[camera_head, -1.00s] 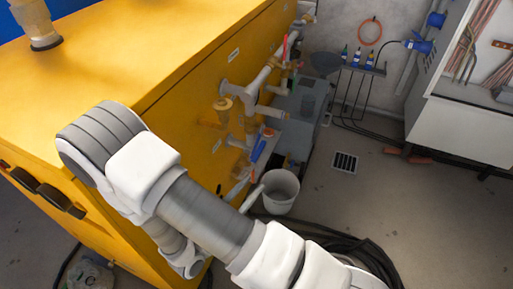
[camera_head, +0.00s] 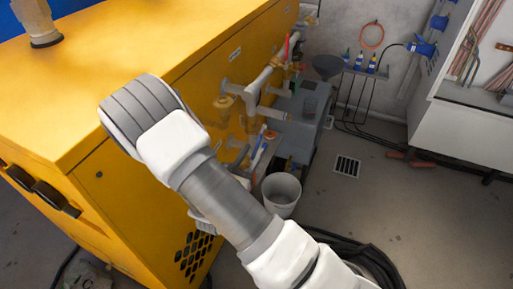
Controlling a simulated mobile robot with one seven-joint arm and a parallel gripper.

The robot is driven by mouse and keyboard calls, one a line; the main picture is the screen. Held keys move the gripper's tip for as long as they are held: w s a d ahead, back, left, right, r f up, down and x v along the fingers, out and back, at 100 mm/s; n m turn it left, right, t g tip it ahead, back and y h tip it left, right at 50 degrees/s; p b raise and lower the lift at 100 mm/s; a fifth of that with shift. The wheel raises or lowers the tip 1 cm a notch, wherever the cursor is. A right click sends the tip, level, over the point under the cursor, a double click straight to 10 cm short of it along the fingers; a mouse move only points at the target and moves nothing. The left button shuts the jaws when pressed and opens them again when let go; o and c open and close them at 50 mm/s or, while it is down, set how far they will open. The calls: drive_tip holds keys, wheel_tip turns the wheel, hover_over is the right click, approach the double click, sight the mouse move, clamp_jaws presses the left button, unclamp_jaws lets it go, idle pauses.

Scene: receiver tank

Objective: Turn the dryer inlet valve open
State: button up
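The yellow machine (camera_head: 130,50) fills the left, with grey pipes (camera_head: 252,92) and several valves on its right side. A red lever (camera_head: 287,48) stands near the far end of the pipes. A brass-coloured fitting (camera_head: 222,102) sits nearer, and a blue lever (camera_head: 259,148) is lower down, beside an orange-red knob (camera_head: 270,134). I cannot tell which of these is the dryer inlet valve; labels are too small to read. My arm crosses the foreground and hides the near lower pipework. My gripper does not show.
A white bucket (camera_head: 281,194) stands on the floor below the pipes, near coiled black hoses (camera_head: 350,252). A grey unit (camera_head: 303,120) stands behind it. A white cabinet (camera_head: 470,130) is at right. The floor around the drain grate (camera_head: 346,166) is clear.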

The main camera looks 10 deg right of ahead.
sight(256, 147)
drive_tip(key=shift+x, duration=1.7)
clamp_jaws()
